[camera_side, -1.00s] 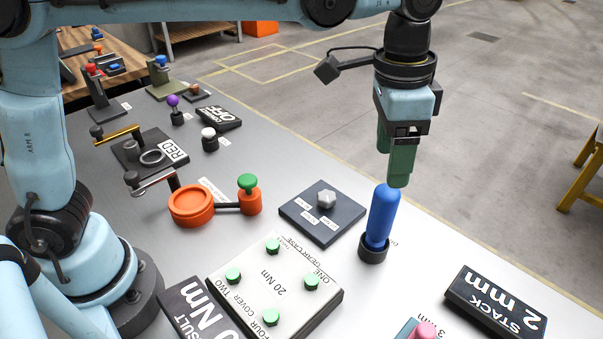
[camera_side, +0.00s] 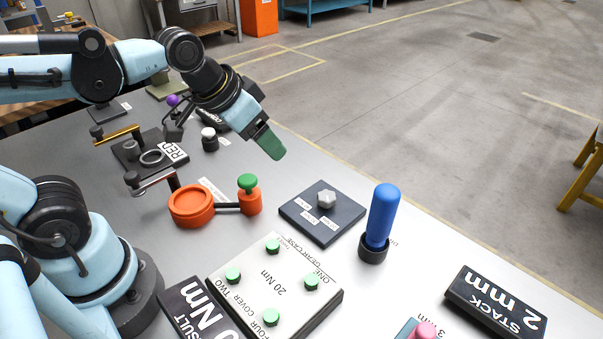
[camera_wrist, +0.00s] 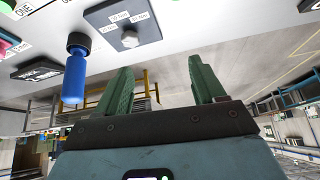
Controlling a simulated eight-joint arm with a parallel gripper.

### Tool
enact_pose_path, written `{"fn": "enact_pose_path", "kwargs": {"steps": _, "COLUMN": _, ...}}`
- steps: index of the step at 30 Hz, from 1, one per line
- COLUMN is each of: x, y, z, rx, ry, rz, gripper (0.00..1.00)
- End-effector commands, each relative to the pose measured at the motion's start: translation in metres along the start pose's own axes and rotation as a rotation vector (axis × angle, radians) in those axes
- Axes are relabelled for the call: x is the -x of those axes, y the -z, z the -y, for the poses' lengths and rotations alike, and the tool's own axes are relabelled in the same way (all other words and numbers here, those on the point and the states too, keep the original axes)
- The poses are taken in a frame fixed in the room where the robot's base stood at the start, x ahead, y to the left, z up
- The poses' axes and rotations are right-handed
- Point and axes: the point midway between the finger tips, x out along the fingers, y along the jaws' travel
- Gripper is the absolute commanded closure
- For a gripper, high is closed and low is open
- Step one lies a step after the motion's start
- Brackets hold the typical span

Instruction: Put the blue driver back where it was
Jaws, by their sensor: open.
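The blue driver (camera_side: 382,214) stands upright in a dark round holder (camera_side: 373,249) on the grey table, right of the dark plate with the grey knob. In the wrist view the blue driver (camera_wrist: 74,76) shows at the left, seated in its holder (camera_wrist: 78,42). My gripper (camera_side: 273,150) is raised above the far side of the table, tilted, well up and left of the driver. In the wrist view its green fingers (camera_wrist: 163,88) are apart with nothing between them.
The dark plate (camera_side: 300,222) with a grey knob (camera_side: 326,199) lies left of the driver. The gear case cover (camera_side: 250,290) with green pegs is in front. An orange dish (camera_side: 192,204) and green-topped post (camera_side: 249,196) stand left. The STACK block (camera_side: 495,302) lies at right.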

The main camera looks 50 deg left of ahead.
Motion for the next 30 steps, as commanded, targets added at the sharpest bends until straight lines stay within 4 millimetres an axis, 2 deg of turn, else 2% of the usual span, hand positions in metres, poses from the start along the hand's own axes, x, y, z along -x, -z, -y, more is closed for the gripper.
{"fn": "enact_pose_path", "kwargs": {"steps": 1, "x": -0.003, "y": -0.011, "z": 0.008, "rx": 0.033, "ry": 0.015, "rz": -0.022, "gripper": 0.31}}
{"fn": "enact_pose_path", "kwargs": {"steps": 3, "x": -0.006, "y": -0.02, "z": 0.015, "rx": 0.066, "ry": 0.03, "rz": -0.049, "gripper": 0.31}}
{"fn": "enact_pose_path", "kwargs": {"steps": 7, "x": -0.009, "y": -0.03, "z": 0.021, "rx": 0.097, "ry": 0.045, "rz": -0.077, "gripper": 0.31}}
{"fn": "enact_pose_path", "kwargs": {"steps": 30, "x": -0.009, "y": -0.031, "z": 0.022, "rx": 0.102, "ry": 0.047, "rz": -0.081, "gripper": 0.31}}
